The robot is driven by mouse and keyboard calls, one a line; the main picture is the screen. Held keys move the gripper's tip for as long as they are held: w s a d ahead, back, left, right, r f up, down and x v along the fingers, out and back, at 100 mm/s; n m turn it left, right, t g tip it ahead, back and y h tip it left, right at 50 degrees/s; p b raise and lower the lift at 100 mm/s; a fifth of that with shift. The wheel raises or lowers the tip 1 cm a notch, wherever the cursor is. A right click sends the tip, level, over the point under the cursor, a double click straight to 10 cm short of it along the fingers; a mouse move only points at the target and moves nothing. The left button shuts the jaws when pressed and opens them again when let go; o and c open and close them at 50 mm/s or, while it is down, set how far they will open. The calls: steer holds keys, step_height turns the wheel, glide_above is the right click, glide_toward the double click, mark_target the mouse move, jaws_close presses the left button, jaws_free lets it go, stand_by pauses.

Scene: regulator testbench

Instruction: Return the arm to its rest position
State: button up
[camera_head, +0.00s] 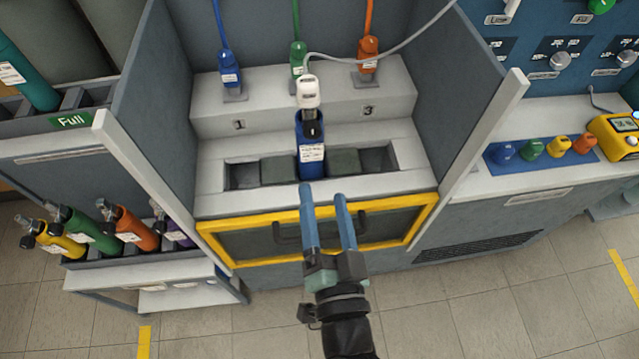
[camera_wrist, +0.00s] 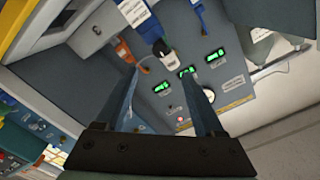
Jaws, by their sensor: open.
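My gripper (camera_head: 325,190) is open and empty, with two long blue fingers, in front of the testbench above its yellow-framed door (camera_head: 375,230). In the wrist view the fingers (camera_wrist: 165,92) stand apart with nothing between them. A blue cylinder (camera_head: 312,160) stands upright in the bench's middle slot, just beyond the fingertips. A white connector (camera_head: 308,92) with a grey hose sits at its top; whether it is fully seated I cannot tell. My fingers look apart from the cylinder, though one tip overlaps its lower edge in the head view.
Side panels (camera_head: 480,130) flank the bench. Blue (camera_head: 229,70), green (camera_head: 298,58) and orange (camera_head: 368,55) connectors stand behind. A rack (camera_head: 130,262) of several cylinders is at left. The floor (camera_head: 500,310) in front is clear.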

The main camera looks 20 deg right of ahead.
steer(key=w+a+r+n+t+y+p, duration=0.1)
steer(key=w+a+r+n+t+y, duration=0.15)
steer(key=r, duration=0.65)
steer(key=w+a+r+n+t+y+p, duration=0.15)
steer(key=w+r, duration=0.25)
steer(key=r, duration=0.5)
steer(key=w+a+r+n+t+y+p, duration=0.1)
steer(key=w+a+r+n, duration=0.2)
steer(key=r, duration=0.6)
steer(key=s+a+r+n+t+p, duration=0.1)
steer(key=s+a+r+n+t, duration=0.1)
steer(key=r, duration=1.2)
steer(key=s+a+r+n+t+p, duration=0.2)
steer(key=s+r, duration=0.3)
steer(key=r, duration=1)
steer(key=shift+a+t, duration=0.5)
